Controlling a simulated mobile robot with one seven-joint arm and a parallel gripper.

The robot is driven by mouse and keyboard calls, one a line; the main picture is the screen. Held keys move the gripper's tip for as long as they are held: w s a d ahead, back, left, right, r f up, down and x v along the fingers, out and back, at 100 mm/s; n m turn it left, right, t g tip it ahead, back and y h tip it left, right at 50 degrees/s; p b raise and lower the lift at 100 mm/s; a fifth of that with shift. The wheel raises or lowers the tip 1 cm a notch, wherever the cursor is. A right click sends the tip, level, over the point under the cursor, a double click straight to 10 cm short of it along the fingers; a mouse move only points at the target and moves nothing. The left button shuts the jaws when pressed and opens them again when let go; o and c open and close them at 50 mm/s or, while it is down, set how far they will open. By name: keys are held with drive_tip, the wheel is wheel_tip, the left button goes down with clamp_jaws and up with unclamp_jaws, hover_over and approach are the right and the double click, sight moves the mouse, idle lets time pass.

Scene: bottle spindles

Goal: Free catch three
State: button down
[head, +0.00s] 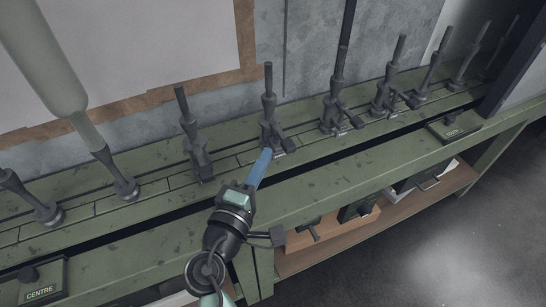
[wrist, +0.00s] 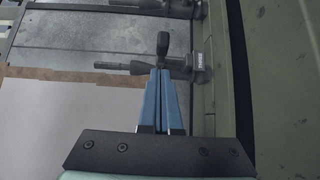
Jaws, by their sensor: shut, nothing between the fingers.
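Dark spindles stand in a row along the green bench. My gripper (head: 267,152) has its blue fingers shut and empty, with the tips at the base of one spindle (head: 268,98) near the middle. That spindle has a small dark catch (head: 289,145) at its foot, partly hidden by the fingers. In the wrist view the shut fingertips (wrist: 162,71) overlap the spindle (wrist: 112,66), and a dark rounded knob (wrist: 163,44) shows just beyond them. Whether they touch is unclear.
Other spindles stand close by on the left (head: 191,130) and right (head: 338,85), the right one with a side lever (head: 351,118). A wall with a framed board (head: 120,50) rises behind. A plate marked CENTRE (head: 40,284) sits front left. Drawers (head: 358,211) hang below the bench.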

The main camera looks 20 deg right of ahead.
drive_tip(key=shift+d, duration=1.05)
